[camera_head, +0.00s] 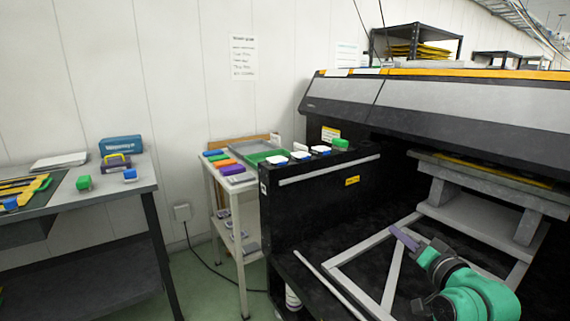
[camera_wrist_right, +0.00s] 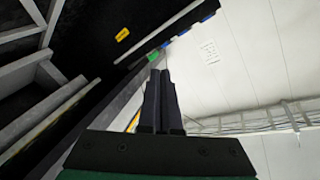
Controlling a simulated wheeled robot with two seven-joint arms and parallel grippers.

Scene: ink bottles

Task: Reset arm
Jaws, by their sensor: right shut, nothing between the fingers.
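My right arm comes in from the lower right of the head view, green and dark. Its gripper (camera_head: 404,238) is over the open black bay of the large printer (camera_head: 440,95). In the right wrist view the two dark fingers of my right gripper (camera_wrist_right: 160,75) lie together, with nothing between them. The fingers touch no bottle or other object that I can see. My left gripper is not in view.
White-capped bottles (camera_head: 301,155) and a green one (camera_head: 340,144) stand on the printer's black ledge. A small white table (camera_head: 240,186) holds coloured items and a green tray (camera_head: 262,157). A grey workbench (camera_head: 110,190) stands at left. White frame bars (camera_head: 392,275) lie below my right gripper.

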